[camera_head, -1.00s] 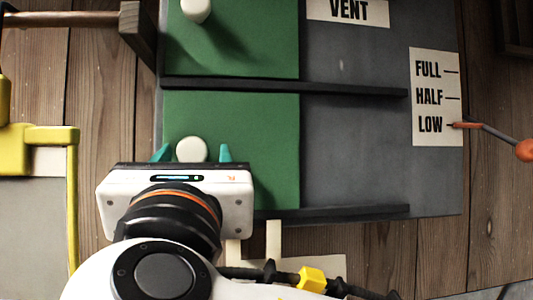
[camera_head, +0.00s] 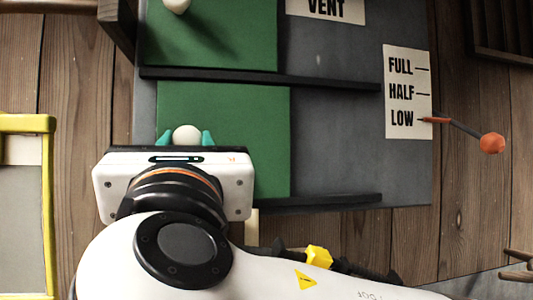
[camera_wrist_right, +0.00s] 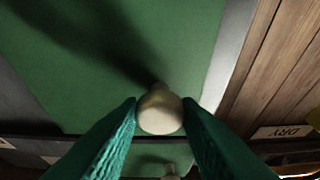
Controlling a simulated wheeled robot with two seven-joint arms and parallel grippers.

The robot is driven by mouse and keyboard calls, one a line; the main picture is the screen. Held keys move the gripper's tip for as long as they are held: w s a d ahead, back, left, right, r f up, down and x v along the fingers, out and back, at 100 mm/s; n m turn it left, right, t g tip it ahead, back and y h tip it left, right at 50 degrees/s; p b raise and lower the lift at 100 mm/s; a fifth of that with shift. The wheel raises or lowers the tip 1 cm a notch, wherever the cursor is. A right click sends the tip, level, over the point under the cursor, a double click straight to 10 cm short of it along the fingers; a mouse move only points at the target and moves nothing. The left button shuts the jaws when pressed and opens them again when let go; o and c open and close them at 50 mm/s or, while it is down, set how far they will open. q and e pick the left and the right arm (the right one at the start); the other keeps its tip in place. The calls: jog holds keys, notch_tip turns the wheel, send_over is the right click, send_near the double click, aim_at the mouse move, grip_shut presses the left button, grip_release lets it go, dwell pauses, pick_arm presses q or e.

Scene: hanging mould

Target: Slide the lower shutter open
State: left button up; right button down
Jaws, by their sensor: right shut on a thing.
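The lower shutter (camera_head: 245,130) is a green panel between two dark rails, with a pale round knob (camera_head: 187,134). My right gripper (camera_head: 186,138) is shut on this knob, one teal finger on each side; the right wrist view also shows the knob (camera_wrist_right: 160,114) between the fingers. The lower shutter sits a little further right than the green upper shutter (camera_head: 245,35), and a grey strip (camera_wrist_right: 229,60) shows beside it in the right wrist view. Its lower left part is hidden behind my right gripper in the head view. My left gripper is not in view.
The grey board (camera_head: 335,140) is bare right of the lower shutter, between the upper rail (camera_head: 330,84) and lower rail (camera_head: 330,200). A FULL/HALF/LOW label (camera_head: 407,92) and an orange-tipped lever (camera_head: 491,143) are at the right. A yellow frame (camera_head: 47,200) stands at the left.

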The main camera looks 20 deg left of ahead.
jog(key=w+d+b, duration=0.1)
jog(key=w+d, duration=0.1)
jog(key=d, duration=0.2)
jog(key=w+d+b, duration=0.1)
jog(key=w+d, duration=0.2)
jog(key=d, duration=0.1)
jog(key=w+d+b, duration=0.1)
jog(key=w+d, duration=0.1)
jog(key=d, duration=0.1)
jog(key=shift+w+d, duration=0.2)
jog(key=shift+d, duration=0.2)
jog(key=c, duration=1.3)
grip_release()
jog(key=shift+o, duration=1.1)
jog(key=shift+w+d+f, duration=0.1)
jog(key=shift+w+d, duration=0.05)
jog(key=shift+w, duration=0.1)
jog(key=shift+s, duration=0.1)
jog(key=b+v, duration=0.4)
jog(key=v, duration=0.8)
jog(key=shift+b, duration=0.4)
